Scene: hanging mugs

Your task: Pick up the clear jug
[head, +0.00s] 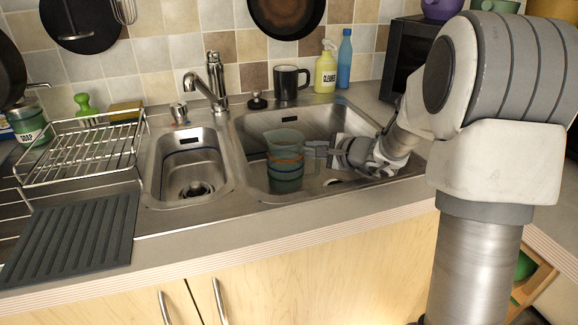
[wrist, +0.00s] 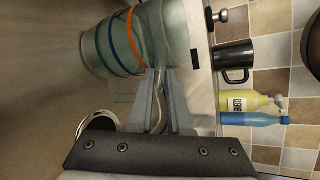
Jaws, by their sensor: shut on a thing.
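The clear jug (head: 285,139), a see-through greenish vessel with coloured bands, is in the right-hand sink basin. In the wrist view the jug (wrist: 120,45) fills the upper left, with orange, blue and green bands around it. My gripper (head: 325,151) reaches in from the right and is shut on the jug at its handle side. In the wrist view the fingers of my gripper (wrist: 160,78) point up against the jug; the exact grip spot is partly hidden. I cannot tell whether the jug touches the basin floor.
The basin walls surround the jug, and the tap (head: 212,85) stands behind to the left. A black mug (head: 287,84), yellow cleaner bottle (head: 326,72) and blue bottle (head: 345,65) stand behind the sink. A dish rack (head: 80,150) is at left. The front counter strip is clear.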

